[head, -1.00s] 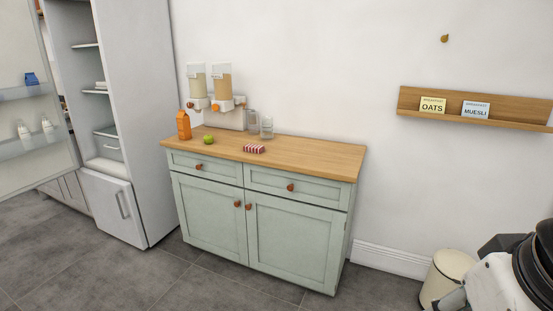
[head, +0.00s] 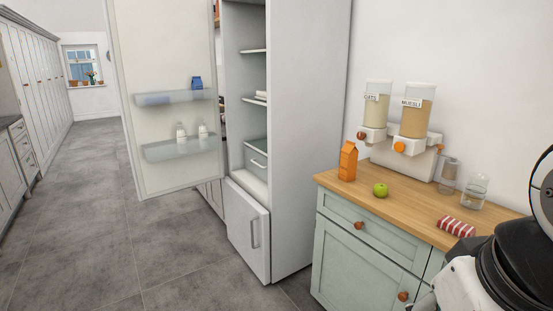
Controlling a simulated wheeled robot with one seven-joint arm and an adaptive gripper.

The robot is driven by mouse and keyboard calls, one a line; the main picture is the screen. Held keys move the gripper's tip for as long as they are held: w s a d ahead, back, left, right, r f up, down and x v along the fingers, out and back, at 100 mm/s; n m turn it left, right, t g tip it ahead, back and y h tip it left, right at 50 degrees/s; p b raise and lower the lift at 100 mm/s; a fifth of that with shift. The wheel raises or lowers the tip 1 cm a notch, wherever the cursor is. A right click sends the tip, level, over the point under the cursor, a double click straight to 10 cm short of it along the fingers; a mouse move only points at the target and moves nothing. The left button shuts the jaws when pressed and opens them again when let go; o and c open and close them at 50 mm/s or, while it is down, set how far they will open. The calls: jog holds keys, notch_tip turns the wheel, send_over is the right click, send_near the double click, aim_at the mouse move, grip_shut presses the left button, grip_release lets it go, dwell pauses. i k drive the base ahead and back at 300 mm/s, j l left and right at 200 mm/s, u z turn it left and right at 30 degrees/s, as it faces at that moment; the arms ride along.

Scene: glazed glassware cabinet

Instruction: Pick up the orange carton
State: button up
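The orange carton (head: 347,161) stands upright at the left end of the wooden countertop (head: 330,181) on the green cabinet. It has a gabled top and nothing touches it. A green apple (head: 380,190) lies just to its right and in front. Part of my arm shows at the right edge of the head view, well apart from the carton. My gripper is not in view.
Two cereal dispensers (head: 417,114) stand behind the carton. Glass jars (head: 474,191) and a red-striped item (head: 456,227) are farther right. The fridge (head: 307,140) stands left of the cabinet, its door (head: 165,60) wide open. Grey floor (head: 95,200) is clear at left.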

aim_at(349, 153)
jog(key=i+j+u, duration=0.2)
jog(key=i+u, duration=0.25)
jog(key=i, duration=0.4)
jog(key=i+l+u, duration=0.1)
jog(key=i+u, duration=0.35)
jog(key=i, duration=0.35)
jog(key=i+j+z, duration=0.1)
jog(key=i+z, duration=0.25)
jog(key=i+j+z, duration=0.3)
jog(key=i, duration=0.15)
jog(key=i+z, duration=0.2)
jog(key=z, duration=0.3)
jog(key=i+j+z, duration=0.1)
jog(key=z, duration=0.35)
jog(key=i+j+z, duration=0.15)
jog(key=z, duration=0.35)
jog(key=i+j+z, duration=0.25)
jog(key=z, duration=0.25)
jog(key=i+j+z, duration=0.15)
jog(key=j+z, duration=0.25)
jog(key=i+j+z, duration=0.15)
jog(key=z, duration=0.25)
jog(key=j, duration=0.1)
